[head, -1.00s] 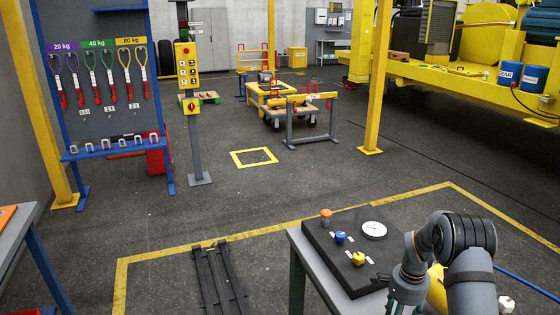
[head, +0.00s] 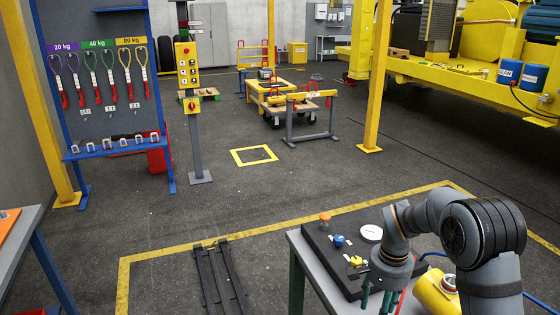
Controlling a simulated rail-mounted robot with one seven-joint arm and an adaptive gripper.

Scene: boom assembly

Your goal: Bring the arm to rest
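My arm (head: 436,222) stands at the lower right, bent over the grey workbench with its wrist pointing down. My gripper (head: 382,300) hangs in front of the black panel on the bench, at the bottom edge of the picture. Green finger parts show below the wrist, but the tips are cut off. I cannot tell whether it is open or holds anything.
The black panel (head: 320,254) bears an orange knob, a blue knob, a yellow knob and a white gauge. A yellow cylinder (head: 437,292) lies right of the gripper. Black rails (head: 218,280) lie on the floor. The floor beyond (head: 210,210) is mostly clear.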

